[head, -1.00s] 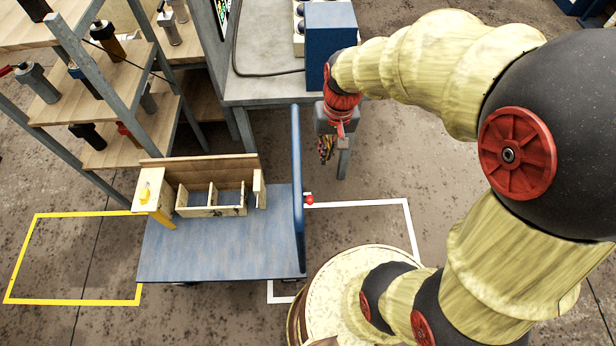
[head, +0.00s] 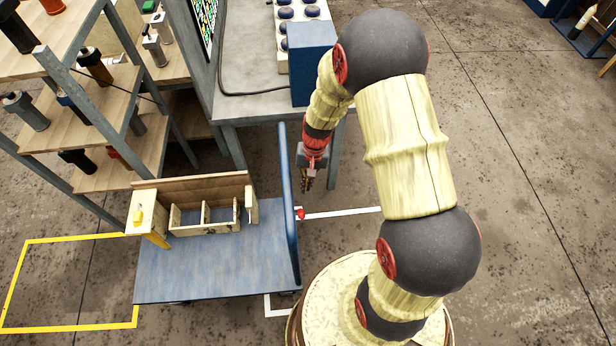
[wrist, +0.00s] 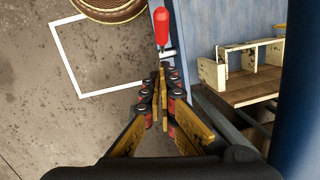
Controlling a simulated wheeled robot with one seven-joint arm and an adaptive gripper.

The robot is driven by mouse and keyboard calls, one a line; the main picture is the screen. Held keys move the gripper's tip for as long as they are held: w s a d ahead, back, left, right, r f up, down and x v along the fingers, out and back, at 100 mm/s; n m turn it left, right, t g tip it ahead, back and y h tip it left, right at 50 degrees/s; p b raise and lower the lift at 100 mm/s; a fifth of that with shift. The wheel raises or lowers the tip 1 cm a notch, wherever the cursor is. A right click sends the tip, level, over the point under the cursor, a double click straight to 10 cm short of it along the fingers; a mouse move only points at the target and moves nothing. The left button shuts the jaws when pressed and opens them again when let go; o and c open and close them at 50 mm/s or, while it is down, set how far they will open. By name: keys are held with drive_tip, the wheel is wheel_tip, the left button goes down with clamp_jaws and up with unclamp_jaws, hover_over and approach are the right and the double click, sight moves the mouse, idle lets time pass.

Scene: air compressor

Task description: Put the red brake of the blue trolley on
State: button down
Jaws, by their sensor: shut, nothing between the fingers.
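The blue trolley (head: 215,275) stands left of my base, with an upright blue frame along its right side. Its red brake (head: 300,213) is a small red knob just outside that frame. In the wrist view the red brake (wrist: 163,27) is an elongated red handle on a pale mount, beyond my fingertips. My gripper (head: 307,186) points down above and slightly behind the brake, right of the frame. In the wrist view my gripper (wrist: 160,72) has its fingers together and empty, apart from the brake.
A wooden box with compartments (head: 205,226) sits on the trolley. A grey table (head: 235,85) with a blue box (head: 312,62) stands behind. Shelves (head: 85,165) stand at left. White floor lines (head: 345,213) mark a space right of the trolley; that floor is mostly clear.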

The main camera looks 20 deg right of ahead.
drive_tip(key=s+f, duration=0.1)
drive_tip(key=s+a+f, duration=0.1)
drive_tip(key=f, duration=0.1)
drive_tip(key=s+a+f, duration=0.1)
drive_tip(key=shift+f+b, duration=0.35)
drive_tip(key=shift+f, duration=0.05)
drive_tip(key=shift+w, duration=0.1)
drive_tip(key=s, duration=0.1)
drive_tip(key=s+a+f+b, duration=0.1)
drive_tip(key=s, duration=0.1)
drive_tip(key=shift+s+a+f+b, duration=0.15)
drive_tip(key=shift+s+f+b, duration=0.15)
drive_tip(key=shift+s, duration=0.1)
wheel_tip(320, 180, up, 13)
drive_tip(key=s+d+p, duration=0.1)
drive_tip(key=d+p, duration=0.1)
drive_tip(key=p, duration=0.2)
drive_tip(key=shift+p, duration=0.3)
